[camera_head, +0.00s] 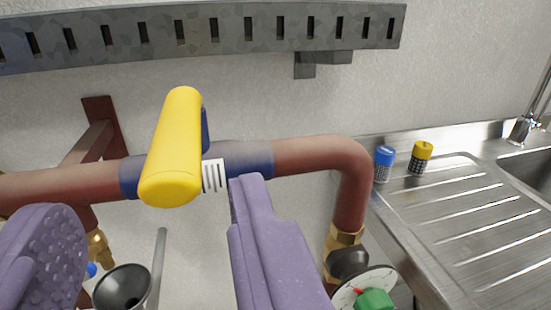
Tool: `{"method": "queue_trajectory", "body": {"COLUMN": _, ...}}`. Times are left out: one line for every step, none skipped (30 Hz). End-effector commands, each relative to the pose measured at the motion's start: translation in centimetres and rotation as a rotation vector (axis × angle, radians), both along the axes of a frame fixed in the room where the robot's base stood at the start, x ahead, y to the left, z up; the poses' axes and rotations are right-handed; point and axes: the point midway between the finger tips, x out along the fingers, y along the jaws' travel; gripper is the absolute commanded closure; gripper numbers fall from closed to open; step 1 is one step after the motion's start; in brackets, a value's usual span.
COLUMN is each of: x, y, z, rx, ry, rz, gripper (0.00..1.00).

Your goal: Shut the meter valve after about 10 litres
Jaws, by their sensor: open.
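A valve with a thick yellow handle (173,150) sits on a red-brown horizontal pipe (300,153). The handle lies across the pipe in the picture, its near end lower left. Blue bands (250,160) mark the pipe on both sides of it, and a small white striped tag (214,176) sits just right of the handle. My gripper (148,205) is open, with one purple finger lower left and the other lower right of the handle. Neither finger clearly touches it.
A slotted grey metal rail (230,28) runs along the wall above. A steel drainboard (455,195) at right holds a blue-capped jar (384,163) and a yellow-capped jar (421,157). A dark funnel (122,289) is below, between the fingers. The pipe bends down at right.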

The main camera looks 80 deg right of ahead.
Motion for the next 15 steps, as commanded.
{"method": "queue_trajectory", "body": {"x": -0.1, "y": -0.5, "z": -0.1, "rx": -0.007, "ry": 0.003, "rz": -0.010, "gripper": 0.48}}
{"method": "queue_trajectory", "body": {"x": 0.0, "y": -0.8, "z": -0.2, "rx": -0.007, "ry": 0.002, "rz": -0.012, "gripper": 0.48}}
{"method": "queue_trajectory", "body": {"x": 0.2, "y": -1.4, "z": -0.2, "rx": -0.007, "ry": 0.001, "rz": -0.013, "gripper": 0.48}}
{"method": "queue_trajectory", "body": {"x": 0.4, "y": -1.8, "z": -0.2, "rx": -0.008, "ry": 0.001, "rz": -0.013, "gripper": 0.48}}
{"method": "queue_trajectory", "body": {"x": 0.6, "y": -2.4, "z": -0.2, "rx": -0.008, "ry": 0.001, "rz": -0.012, "gripper": 0.48}}
{"method": "queue_trajectory", "body": {"x": 0.9, "y": -3.0, "z": -0.2, "rx": -0.007, "ry": 0.001, "rz": -0.012, "gripper": 0.48}}
{"method": "queue_trajectory", "body": {"x": 1.2, "y": -3.5, "z": -0.2, "rx": -0.008, "ry": 0.000, "rz": -0.011, "gripper": 0.48}}
{"method": "queue_trajectory", "body": {"x": 1.4, "y": -4.1, "z": -0.3, "rx": -0.006, "ry": 0.000, "rz": -0.012, "gripper": 0.48}}
{"method": "queue_trajectory", "body": {"x": 1.6, "y": -4.7, "z": -0.2, "rx": -0.007, "ry": 0.001, "rz": -0.011, "gripper": 0.48}}
{"method": "queue_trajectory", "body": {"x": 1.8, "y": -5.1, "z": -0.2, "rx": -0.006, "ry": 0.000, "rz": -0.009, "gripper": 0.48}}
{"method": "queue_trajectory", "body": {"x": 2.0, "y": -5.5, "z": -0.2, "rx": -0.006, "ry": -0.001, "rz": -0.010, "gripper": 0.48}}
{"method": "queue_trajectory", "body": {"x": 2.2, "y": -6.0, "z": -0.2, "rx": -0.006, "ry": 0.000, "rz": -0.009, "gripper": 0.48}}
{"method": "queue_trajectory", "body": {"x": 2.4, "y": -6.3, "z": -0.2, "rx": -0.006, "ry": 0.000, "rz": -0.008, "gripper": 0.48}}
{"method": "queue_trajectory", "body": {"x": 2.5, "y": -6.5, "z": -0.1, "rx": -0.005, "ry": 0.000, "rz": -0.008, "gripper": 0.48}}
{"method": "queue_trajectory", "body": {"x": 2.6, "y": -6.8, "z": -0.1, "rx": -0.005, "ry": 0.000, "rz": -0.008, "gripper": 0.48}}
